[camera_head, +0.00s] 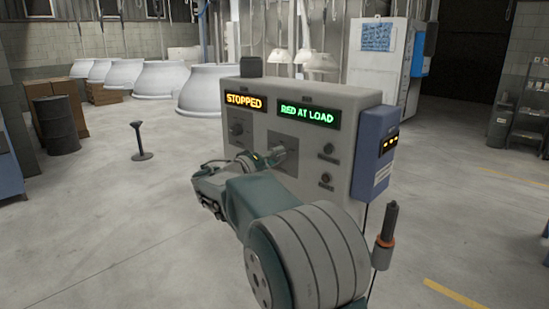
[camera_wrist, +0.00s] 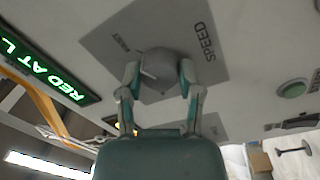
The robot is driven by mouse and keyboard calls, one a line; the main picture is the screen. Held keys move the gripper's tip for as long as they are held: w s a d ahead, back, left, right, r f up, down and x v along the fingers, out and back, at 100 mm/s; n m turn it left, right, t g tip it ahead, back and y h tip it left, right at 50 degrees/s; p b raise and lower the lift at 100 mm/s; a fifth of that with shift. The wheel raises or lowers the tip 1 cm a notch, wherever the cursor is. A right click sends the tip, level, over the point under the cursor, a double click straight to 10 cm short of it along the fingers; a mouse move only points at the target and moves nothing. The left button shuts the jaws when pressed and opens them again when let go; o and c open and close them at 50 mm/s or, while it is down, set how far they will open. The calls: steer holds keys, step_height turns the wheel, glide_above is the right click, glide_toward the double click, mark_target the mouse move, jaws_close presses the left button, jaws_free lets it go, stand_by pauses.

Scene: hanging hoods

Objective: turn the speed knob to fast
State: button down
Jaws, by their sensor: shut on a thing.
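In the head view my gripper (camera_head: 266,158) reaches the front of the grey control box (camera_head: 340,177) and partly hides the knob there.
The box's displays read STOPPED (camera_head: 244,101) and RED AT LOAD (camera_head: 308,117). A blue unit (camera_head: 374,150) is on the box's side. A black-topped post (camera_head: 386,235) stands nearby.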

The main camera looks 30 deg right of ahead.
steer(key=shift+f, duration=0.35)
steer(key=shift+c, duration=1.3)
jaws_free()
steer(key=shift+r, duration=0.1)
steer(key=shift+r, duration=0.1)
steer(key=v, duration=1.2)
steer(key=shift+w+a, duration=0.1)
steer(key=shift+w, duration=0.05)
